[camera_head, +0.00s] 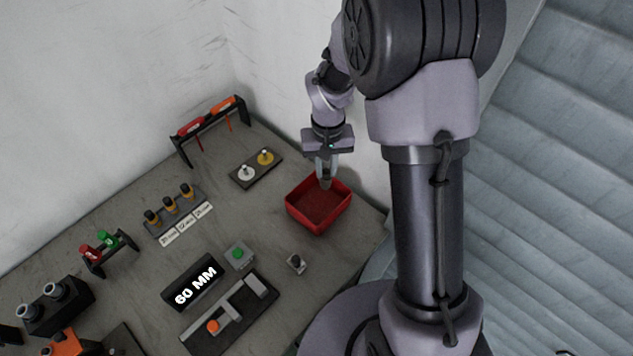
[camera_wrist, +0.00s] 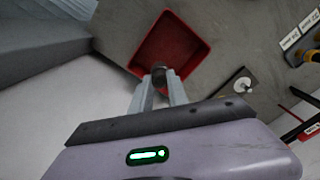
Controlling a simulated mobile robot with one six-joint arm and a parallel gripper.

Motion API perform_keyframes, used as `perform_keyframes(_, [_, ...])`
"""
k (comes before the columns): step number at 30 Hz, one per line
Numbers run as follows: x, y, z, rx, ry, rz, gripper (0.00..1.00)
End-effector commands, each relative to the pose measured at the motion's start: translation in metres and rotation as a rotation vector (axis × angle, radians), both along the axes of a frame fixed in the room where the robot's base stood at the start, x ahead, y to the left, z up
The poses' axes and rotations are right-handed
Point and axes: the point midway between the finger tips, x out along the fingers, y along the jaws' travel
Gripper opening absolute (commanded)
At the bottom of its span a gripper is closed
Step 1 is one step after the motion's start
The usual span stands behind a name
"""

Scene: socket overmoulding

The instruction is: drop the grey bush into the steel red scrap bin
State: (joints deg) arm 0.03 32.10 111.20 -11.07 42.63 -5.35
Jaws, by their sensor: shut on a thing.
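My gripper (camera_head: 326,174) is shut on the grey bush (camera_head: 325,184), a small dark grey piece at its fingertips. In the wrist view the bush (camera_wrist: 159,74) sits between the tips of the two fingers. The red scrap bin (camera_head: 304,218) is an open square tray on the bench. The gripper holds the bush above the bin's far side in the head view. In the wrist view the bush overlaps the near edge of the bin (camera_wrist: 168,43). The bin's visible floor looks empty.
A dark plate with a white and a yellow piece (camera_head: 256,168) lies left of the bin. A small grey block (camera_head: 296,263) and a green-button box (camera_head: 239,256) stand in front. A tool rack (camera_head: 210,127) stands behind, near the wall.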

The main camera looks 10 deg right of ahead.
Motion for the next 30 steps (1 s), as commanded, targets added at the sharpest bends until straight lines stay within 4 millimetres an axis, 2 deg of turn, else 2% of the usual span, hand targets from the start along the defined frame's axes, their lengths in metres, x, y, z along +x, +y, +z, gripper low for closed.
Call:
perform_keyframes(10, [-0.001, 0.0, -0.054, 0.0, 0.0, 0.0, 0.0])
perform_keyframes(13, [-0.001, 0.0, -0.059, 0.0, 0.0, 0.0, 0.0])
perform_keyframes(19, [-0.001, 0.0, -0.057, 0.0, 0.0, 0.0, 0.0])
perform_keyframes(20, [-0.001, 0.0, -0.057, 0.0, 0.0, 0.0, 0.26])
perform_keyframes(23, [-0.001, 0.0, -0.057, 0.0, 0.0, 0.0, 0.46])
perform_keyframes(30, [-0.001, 0.0, -0.057, 0.0, 0.0, 0.0, 0.46])
